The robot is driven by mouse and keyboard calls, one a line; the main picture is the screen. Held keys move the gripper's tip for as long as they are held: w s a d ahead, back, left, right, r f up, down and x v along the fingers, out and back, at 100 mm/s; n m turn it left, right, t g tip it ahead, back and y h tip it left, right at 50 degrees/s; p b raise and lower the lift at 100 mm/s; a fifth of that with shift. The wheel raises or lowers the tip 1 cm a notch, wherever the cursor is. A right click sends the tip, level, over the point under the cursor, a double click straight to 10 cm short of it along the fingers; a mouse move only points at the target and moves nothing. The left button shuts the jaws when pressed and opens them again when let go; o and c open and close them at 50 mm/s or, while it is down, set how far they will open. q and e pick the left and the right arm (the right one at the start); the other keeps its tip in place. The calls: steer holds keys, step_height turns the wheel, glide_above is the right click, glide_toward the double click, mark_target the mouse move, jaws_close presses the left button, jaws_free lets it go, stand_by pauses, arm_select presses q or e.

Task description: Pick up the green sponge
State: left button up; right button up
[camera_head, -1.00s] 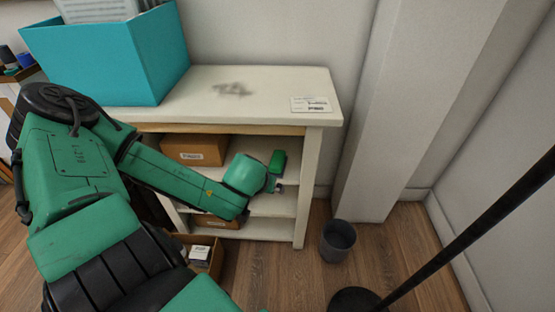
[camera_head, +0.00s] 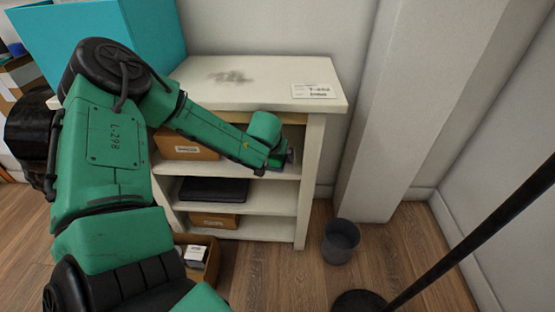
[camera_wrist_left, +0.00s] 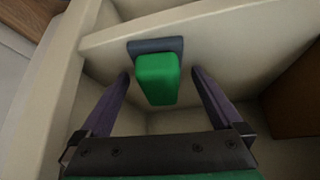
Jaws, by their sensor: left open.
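In the left wrist view, the green sponge (camera_wrist_left: 157,78) sits against a dark grey-blue block (camera_wrist_left: 154,46) on the pale shelf. My left gripper (camera_wrist_left: 160,75) is open, with a finger on each side of the sponge and visible gaps between. Whether the fingertips reach past the sponge is hard to tell. In the head view, my left gripper (camera_head: 288,156) is inside the upper opening of the white shelf unit (camera_head: 303,190), near its right post. My wrist mostly hides the sponge there. My right gripper is not in view.
A cardboard box (camera_head: 184,149) stands on the upper shelf left of my gripper. A dark flat case (camera_head: 213,190) and another box (camera_head: 214,220) lie lower. A grey bin (camera_head: 340,241) stands on the floor.

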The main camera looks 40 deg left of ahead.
arm_select(q)
steer(key=c, duration=1.4)
steer(key=shift+r, duration=0.15)
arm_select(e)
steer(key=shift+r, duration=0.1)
